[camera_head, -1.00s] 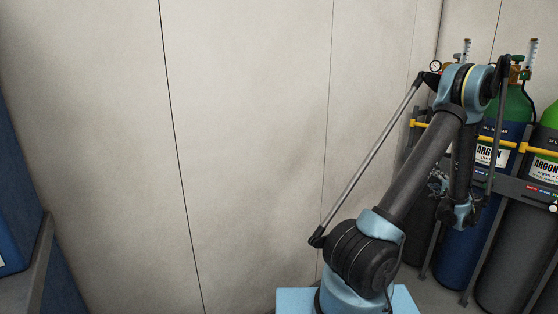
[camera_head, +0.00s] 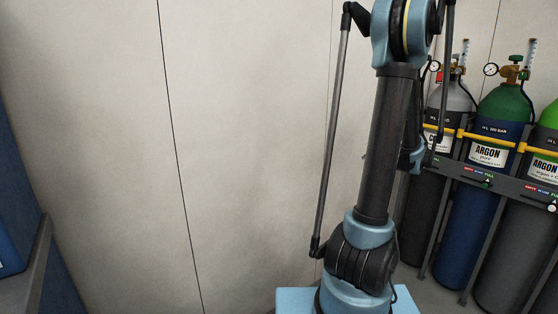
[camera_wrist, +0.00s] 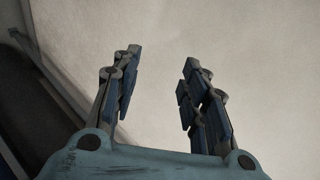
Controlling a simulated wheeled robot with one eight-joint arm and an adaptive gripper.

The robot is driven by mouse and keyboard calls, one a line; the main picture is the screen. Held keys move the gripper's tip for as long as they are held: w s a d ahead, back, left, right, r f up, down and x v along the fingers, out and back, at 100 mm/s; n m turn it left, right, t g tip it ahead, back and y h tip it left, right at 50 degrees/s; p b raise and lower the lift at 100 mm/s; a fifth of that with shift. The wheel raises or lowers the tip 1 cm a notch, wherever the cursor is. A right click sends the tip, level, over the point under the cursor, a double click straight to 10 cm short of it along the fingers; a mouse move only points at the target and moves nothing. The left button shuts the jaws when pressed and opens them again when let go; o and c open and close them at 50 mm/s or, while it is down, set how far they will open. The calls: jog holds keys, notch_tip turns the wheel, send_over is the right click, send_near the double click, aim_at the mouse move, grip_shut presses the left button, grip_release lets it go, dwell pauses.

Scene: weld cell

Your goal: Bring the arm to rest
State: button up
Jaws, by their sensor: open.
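My gripper (camera_wrist: 160,85) shows in the wrist view with its two dark blue-grey fingers spread apart. It is open, and nothing is between the fingers. A plain pale surface lies behind them. In the head view my arm stands nearly upright on its light blue base, right of the middle. Its top reaches the upper edge of the picture. The gripper itself cannot be made out in the head view.
Several gas cylinders, one of them a blue and green argon cylinder (camera_head: 485,160), stand in a rack (camera_head: 500,182) on the right. A pale panelled wall (camera_head: 250,150) fills the background. A blue cabinet-like object (camera_head: 12,215) is at the left edge.

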jog(key=s+a+n+g, duration=0.6)
jog(key=s+a, duration=1.1)
jog(key=a, duration=0.2)
jog(key=s+a+f+n+g+h, duration=0.1)
jog(key=s+f+n+h, duration=0.1)
jog(key=s, duration=0.8)
jog(key=s+a+f+n+g+h, duration=0.1)
jog(key=s+f, duration=0.4)
jog(key=s, duration=0.5)
jog(key=shift+s+n+g+h, duration=0.2)
jog(key=shift+n+g+h, duration=0.35)
jog(key=shift+n, duration=0.25)
jog(key=shift+s+a, duration=0.1)
jog(key=shift+a, duration=0.05)
jog(key=shift+c, duration=0.8)
